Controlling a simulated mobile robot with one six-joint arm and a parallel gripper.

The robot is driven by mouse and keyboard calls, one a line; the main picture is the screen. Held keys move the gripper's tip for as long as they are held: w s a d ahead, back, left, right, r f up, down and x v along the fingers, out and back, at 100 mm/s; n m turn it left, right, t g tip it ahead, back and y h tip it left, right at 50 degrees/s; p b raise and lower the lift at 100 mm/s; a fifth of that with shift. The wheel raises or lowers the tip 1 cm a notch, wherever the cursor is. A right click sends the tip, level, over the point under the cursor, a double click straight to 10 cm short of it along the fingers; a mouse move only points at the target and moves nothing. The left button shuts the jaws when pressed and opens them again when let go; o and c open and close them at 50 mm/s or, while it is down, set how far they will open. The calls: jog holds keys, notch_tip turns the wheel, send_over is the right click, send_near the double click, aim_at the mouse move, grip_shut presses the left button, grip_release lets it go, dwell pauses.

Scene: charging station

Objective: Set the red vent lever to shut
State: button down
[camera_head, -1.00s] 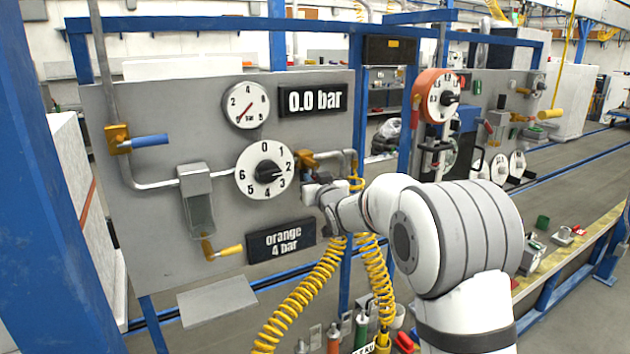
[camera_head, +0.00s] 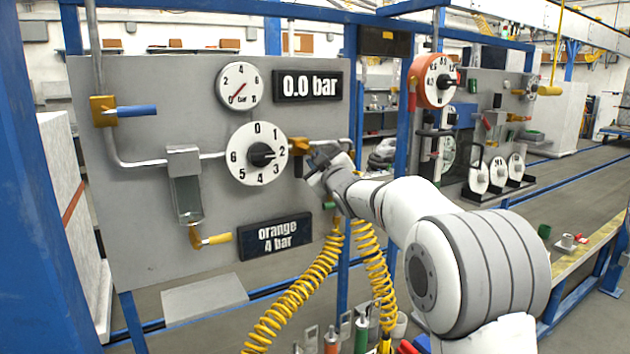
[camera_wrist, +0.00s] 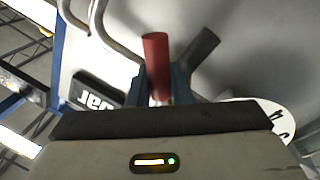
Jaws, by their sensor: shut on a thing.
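The red vent lever (camera_wrist: 155,60) stands between the two fingers of my gripper (camera_wrist: 157,88) in the wrist view, and the fingers are shut on it. In the head view my gripper (camera_head: 316,166) is at the right part of the grey panel, just below and right of a brass valve body (camera_head: 300,146). The red lever cannot be made out there behind my gripper. Its shut mark is not visible. The display (camera_head: 308,86) reads 0.0 bar, and the round gauge (camera_head: 238,87) has its needle low.
A numbered white dial (camera_head: 246,166) sits left of my gripper. A blue handle (camera_head: 136,111) and a yellow handle (camera_head: 217,239) are on the panel's left part. Coiled yellow hoses (camera_head: 300,290) hang below my gripper. A sign (camera_head: 275,238) reads orange 4 bar.

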jog(key=n+b, duration=0.1)
jog(key=n, duration=0.1)
jog(key=n+y+b, duration=0.1)
jog(key=n, duration=0.1)
jog(key=d+r+n+b, duration=0.1)
jog(key=n, duration=0.1)
jog(key=shift+w+r, duration=0.1)
jog(key=shift+w, duration=0.25)
jog(key=shift+w+d+r+n+g+y+b, duration=0.1)
jog(key=shift+r+n+g+y+b, duration=0.2)
jog(key=shift+n, duration=0.8)
jog(key=shift+s+r+n+t+y+b, duration=0.1)
jog(key=shift+r+n+y, duration=0.25)
jog(key=shift+n, duration=0.75)
jog(key=shift+w+d+r+n+g+y+b, duration=0.15)
jog(key=shift+r+n+g+y, duration=0.15)
jog(key=shift+n, duration=0.8)
jog(key=shift+a, duration=0.1)
jog(key=c, duration=1.4)
grip_release()
jog(key=shift+o, duration=0.2)
jog(key=b+v, duration=0.2)
jog(key=v, duration=0.6)
jog(key=shift+w+f, duration=0.1)
